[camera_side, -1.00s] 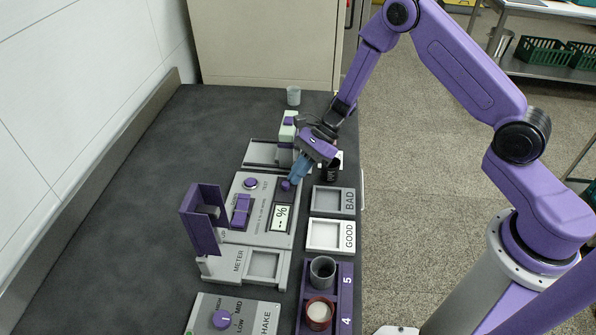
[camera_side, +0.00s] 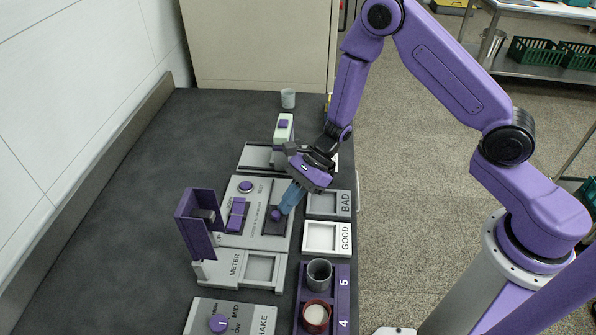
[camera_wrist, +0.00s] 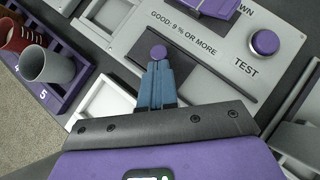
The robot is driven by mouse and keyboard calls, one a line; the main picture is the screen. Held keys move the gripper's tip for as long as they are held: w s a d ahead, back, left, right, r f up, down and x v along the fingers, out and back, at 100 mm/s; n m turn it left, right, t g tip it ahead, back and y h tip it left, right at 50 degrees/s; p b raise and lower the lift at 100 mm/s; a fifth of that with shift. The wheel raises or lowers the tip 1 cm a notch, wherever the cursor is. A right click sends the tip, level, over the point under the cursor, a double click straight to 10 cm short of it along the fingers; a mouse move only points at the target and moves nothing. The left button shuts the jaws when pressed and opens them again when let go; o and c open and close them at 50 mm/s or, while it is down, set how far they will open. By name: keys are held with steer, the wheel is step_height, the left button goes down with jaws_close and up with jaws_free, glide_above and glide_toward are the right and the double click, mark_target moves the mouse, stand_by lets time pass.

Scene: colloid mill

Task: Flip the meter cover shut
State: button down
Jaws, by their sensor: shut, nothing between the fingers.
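The meter's square recess lies uncovered. My gripper (camera_side: 282,207) is shut and empty, right of the cover and over the meter's panel. The display is hidden.
The panel carries a purple rocker (camera_side: 236,214) and a TEST button (camera_side: 246,186). GOOD (camera_side: 342,238) and BAD (camera_side: 342,202) trays lie right of it. A grey cup (camera_side: 319,272) and red cup (camera_side: 315,316) stand in the front rack. The dark table left of the cover is clear.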

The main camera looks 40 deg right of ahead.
steer(key=d, duration=0.4)
steer(key=shift+d+r, duration=0.25)
steer(key=v, duration=0.9)
steer(key=shift+r, duration=0.15)
steer(key=shift+d, duration=0.1)
steer(key=s+a+r+n+g+h, duration=0.2)
steer(key=s+r+n, duration=0.1)
steer(key=s+n, duration=0.3)
steer(key=s+a+r+n+g+h, duration=0.1)
steer(key=s+r+n+g, duration=0.1)
steer(key=s+r+n, duration=0.35)
steer(key=s+d+r+n+t+h, duration=0.2)
steer(key=s+d+n, duration=0.1)
steer(key=s+n, duration=0.4)
steer(key=s+d+r+n+t+h, duration=0.2)
steer(key=s+n, duration=0.5)
steer(key=n, duration=0.5)
steer(key=d+h, duration=0.1)
steer(key=d, duration=0.1)
steer(key=shift+d+r, duration=0.25)
